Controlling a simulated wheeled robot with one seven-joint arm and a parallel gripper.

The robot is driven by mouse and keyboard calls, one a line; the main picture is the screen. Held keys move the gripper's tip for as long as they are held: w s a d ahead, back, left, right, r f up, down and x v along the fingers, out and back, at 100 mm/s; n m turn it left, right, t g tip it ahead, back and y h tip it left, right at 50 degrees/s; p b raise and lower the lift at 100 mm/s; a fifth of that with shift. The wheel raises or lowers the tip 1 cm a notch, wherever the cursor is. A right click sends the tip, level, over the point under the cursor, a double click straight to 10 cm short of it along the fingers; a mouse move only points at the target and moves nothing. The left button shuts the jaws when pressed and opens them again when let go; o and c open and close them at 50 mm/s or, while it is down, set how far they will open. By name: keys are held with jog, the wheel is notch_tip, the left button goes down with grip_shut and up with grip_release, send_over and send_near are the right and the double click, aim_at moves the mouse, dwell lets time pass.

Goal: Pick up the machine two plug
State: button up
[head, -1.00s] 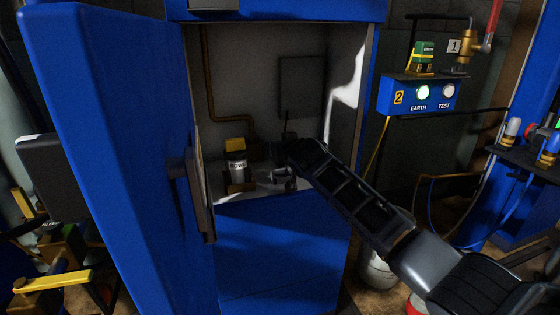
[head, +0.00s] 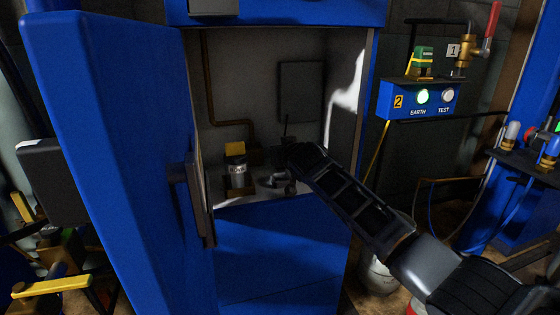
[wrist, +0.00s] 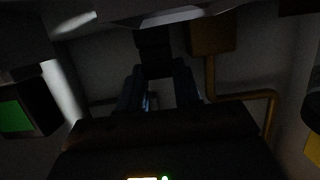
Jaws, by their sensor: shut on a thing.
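My gripper (head: 279,183) is inside the open blue cabinet (head: 280,250), low over its pale inner floor. In the wrist view its two dark fingers (wrist: 158,92) are closed about a dark block (wrist: 154,50). The block is in deep shadow and I cannot read any mark on it, so I cannot tell whether it is the machine two plug. A canister with a yellow top (head: 236,168) stands left of my gripper, apart from it. Its label is too small to read surely.
The thick blue door (head: 110,150) stands open at the left. A brown pipe (head: 211,90) runs down the cabinet's back wall.

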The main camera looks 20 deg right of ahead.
jog(key=shift+r+p, duration=3.15)
jog(key=shift+r, duration=3.65)
jog(key=shift+a, duration=0.1)
